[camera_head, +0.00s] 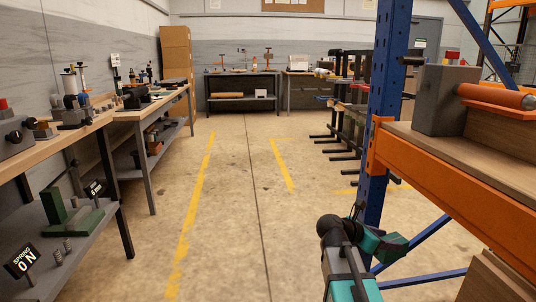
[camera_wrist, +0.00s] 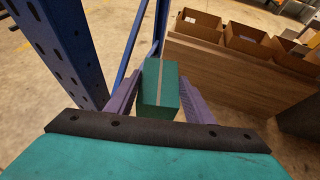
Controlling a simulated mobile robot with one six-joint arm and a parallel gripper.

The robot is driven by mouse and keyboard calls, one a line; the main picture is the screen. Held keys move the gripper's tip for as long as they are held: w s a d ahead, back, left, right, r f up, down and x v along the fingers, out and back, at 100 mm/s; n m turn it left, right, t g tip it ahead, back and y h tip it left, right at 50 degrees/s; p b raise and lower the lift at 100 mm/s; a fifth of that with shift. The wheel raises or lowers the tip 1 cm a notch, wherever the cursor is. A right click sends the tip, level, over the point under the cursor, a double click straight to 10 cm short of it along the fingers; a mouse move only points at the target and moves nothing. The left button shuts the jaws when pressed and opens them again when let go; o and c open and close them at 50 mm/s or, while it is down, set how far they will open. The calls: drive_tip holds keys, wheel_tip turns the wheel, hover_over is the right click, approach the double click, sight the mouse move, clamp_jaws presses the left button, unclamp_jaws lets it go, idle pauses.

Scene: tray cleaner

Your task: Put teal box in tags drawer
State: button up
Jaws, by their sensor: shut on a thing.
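The teal box (camera_wrist: 162,88) with a tan stripe along its top is between the two purple fingers of my gripper (camera_wrist: 158,92) in the wrist view. The gripper is shut on it and holds it above the floor, beside a blue rack post. In the head view my arm reaches to the lower right, with its teal and black end (camera_head: 385,244) just in front of the blue post. The box cannot be told apart from my arm there. No drawer marked tags can be made out in either view.
A blue upright (camera_head: 387,110) and orange shelf beam (camera_head: 440,170) stand close on the right. Several open brown bins (camera_wrist: 245,40) show at the upper right of the wrist view. A workbench (camera_head: 90,128) runs along the left; the floor aisle (camera_head: 240,210) between is clear.

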drive_tip(key=s+a+n+t+y, duration=0.1)
drive_tip(key=a+n, duration=0.1)
drive_tip(key=a, duration=0.8)
drive_tip(key=s+a+n+t+y, duration=0.1)
drive_tip(key=a+t, duration=0.1)
drive_tip(key=a, duration=0.8)
drive_tip(key=shift+s+a+f+n+t, duration=0.25)
drive_tip(key=shift+s+f+n+t, duration=0.05)
drive_tip(key=shift+s+f+n, duration=0.1)
drive_tip(key=shift+w, duration=0.1)
drive_tip(key=shift+r, duration=0.25)
wheel_tip(320, 180, up, 30)
drive_tip(key=p, duration=3)
drive_tip(key=shift+r+p, duration=0.15)
drive_tip(key=shift+p, duration=0.15)
